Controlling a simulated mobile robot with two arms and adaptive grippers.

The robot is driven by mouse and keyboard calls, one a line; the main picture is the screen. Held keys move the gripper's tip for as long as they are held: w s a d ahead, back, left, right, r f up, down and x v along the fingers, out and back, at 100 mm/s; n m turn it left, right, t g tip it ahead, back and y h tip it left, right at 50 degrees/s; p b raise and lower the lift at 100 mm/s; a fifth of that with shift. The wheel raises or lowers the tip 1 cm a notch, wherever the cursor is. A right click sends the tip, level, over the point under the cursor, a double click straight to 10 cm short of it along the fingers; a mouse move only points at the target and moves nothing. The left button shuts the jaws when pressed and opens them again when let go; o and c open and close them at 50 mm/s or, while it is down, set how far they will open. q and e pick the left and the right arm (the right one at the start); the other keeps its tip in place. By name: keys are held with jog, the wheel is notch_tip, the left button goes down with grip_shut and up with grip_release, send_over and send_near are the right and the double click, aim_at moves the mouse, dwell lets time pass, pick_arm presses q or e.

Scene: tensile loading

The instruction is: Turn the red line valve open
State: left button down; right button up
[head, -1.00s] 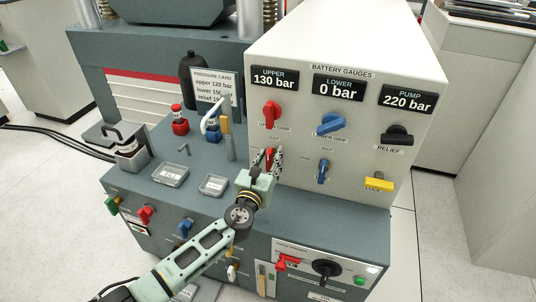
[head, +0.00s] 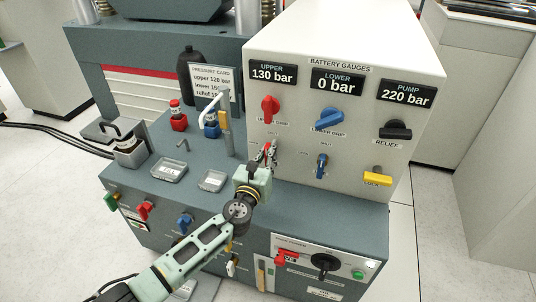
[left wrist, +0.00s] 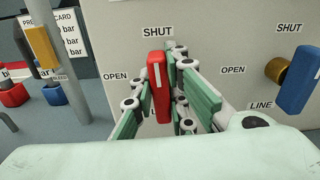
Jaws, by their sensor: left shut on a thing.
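The red line valve's handle (left wrist: 159,85) stands nearly upright on the white panel, its top just under the SHUT label (left wrist: 157,31) and the OPEN label (left wrist: 115,76) to its left. In the head view, the small red handle (head: 268,148) is partly hidden by my left gripper (head: 267,156). My left gripper also shows in the left wrist view (left wrist: 163,107), with one green finger pad on each side of the handle. It is shut on the handle. My right gripper is not in view.
A blue line valve (head: 321,164) sits to the right. Above are a larger red knob (head: 270,108) and a blue knob (head: 328,121). A post with an orange-brown sleeve (head: 224,121) stands close to the left of my gripper.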

pick_arm(q)
jog(key=n+b, duration=0.1)
jog(key=n, duration=0.4)
jog(key=n+b, duration=0.1)
jog(key=n, duration=0.1)
jog(key=shift+w+a+f+b, duration=0.1)
jog(key=shift+a+b, duration=0.15)
jog(key=shift+b, duration=0.1)
jog(key=shift+n, duration=1.6)
jog(key=n+b, duration=0.1)
jog(key=n, duration=0.1)
jog(key=shift+a+f+n, duration=0.1)
jog(key=shift+a+n, duration=0.05)
jog(key=shift+n, duration=0.15)
jog(key=n, duration=0.3)
jog(key=shift+f+n, duration=0.15)
jog(key=shift+n, duration=0.65)
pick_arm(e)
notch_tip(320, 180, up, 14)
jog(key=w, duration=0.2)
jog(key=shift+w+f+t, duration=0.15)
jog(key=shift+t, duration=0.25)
